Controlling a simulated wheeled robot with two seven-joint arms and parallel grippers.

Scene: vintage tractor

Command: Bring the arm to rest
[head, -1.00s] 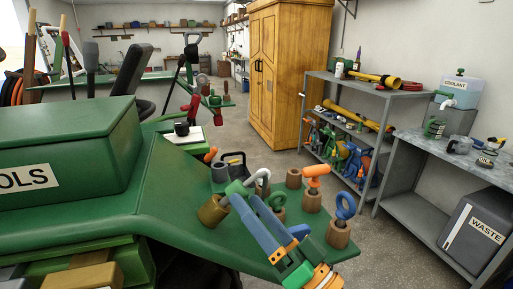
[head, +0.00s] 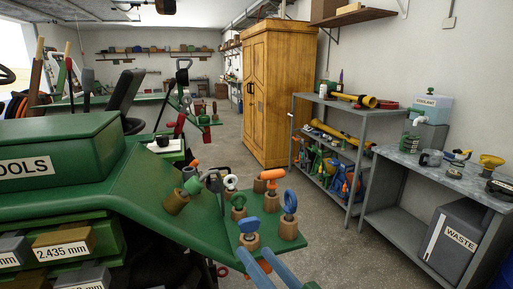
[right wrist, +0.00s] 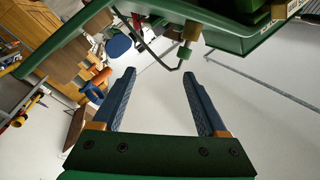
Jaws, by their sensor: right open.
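My right gripper (head: 255,256) shows at the bottom edge of the head view, its two blue fingers spread and nothing between them. It is at the near edge of the green fender (head: 205,217), apart from the tools. In the right wrist view the same gripper (right wrist: 158,75) is open and empty, with pale floor behind the fingers. My left gripper is not in view.
On the fender, tools stand in wooden holders: a blue-ringed one (head: 290,202), an orange-handled one (head: 272,175) and a blue-topped one (head: 249,226). A green toolbox (head: 60,150) is at left. Grey shelves (head: 360,112) stand at right; floor lies between.

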